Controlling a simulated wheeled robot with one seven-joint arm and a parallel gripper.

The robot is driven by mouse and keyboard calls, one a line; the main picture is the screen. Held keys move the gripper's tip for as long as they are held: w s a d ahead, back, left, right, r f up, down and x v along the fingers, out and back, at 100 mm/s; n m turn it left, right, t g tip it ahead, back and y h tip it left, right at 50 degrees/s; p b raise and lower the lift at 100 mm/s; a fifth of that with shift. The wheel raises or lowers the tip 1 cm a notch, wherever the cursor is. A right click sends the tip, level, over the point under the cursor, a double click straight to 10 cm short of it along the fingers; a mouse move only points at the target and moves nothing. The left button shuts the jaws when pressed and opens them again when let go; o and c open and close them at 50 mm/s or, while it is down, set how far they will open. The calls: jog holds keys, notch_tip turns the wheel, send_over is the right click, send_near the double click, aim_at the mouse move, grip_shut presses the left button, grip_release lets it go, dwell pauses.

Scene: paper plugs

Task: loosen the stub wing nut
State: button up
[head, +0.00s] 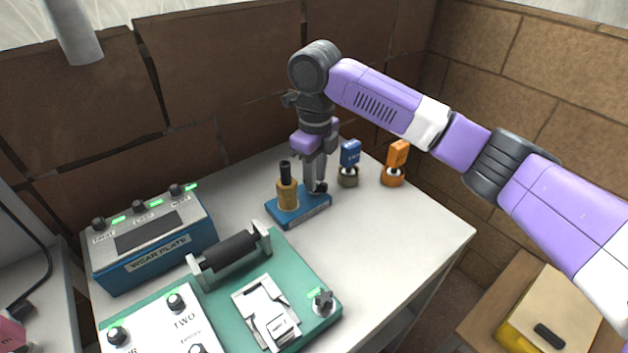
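My gripper (317,187) points down at the right end of a small blue base (301,209). A small dark part (321,187) shows at its fingertips; I cannot tell whether it is a wing nut or part of a finger, or whether the fingers grip it. A brass post (287,195) with a black top stands on the left of the same base. A dark winged knob (323,300) sits on a pale round seat at the right corner of the green plate (302,262), well apart from my gripper. I can read no "stub" label.
Blue-tagged (350,153) and orange-tagged (397,153) pieces stand right of my gripper. A "WEAR PLATE" box (157,252) is at left. A black roller (229,252) and white clamp (263,311) sit on the green plate. Bare tabletop (405,235) lies at right.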

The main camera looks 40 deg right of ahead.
dwell(0.6)
jog(key=shift+r+p, duration=1.5)
jog(key=shift+r, duration=0.5)
jog(key=shift+f, duration=0.1)
jog(key=shift+f+b, duration=1.8)
jog(key=shift+f, duration=0.2)
grip_shut()
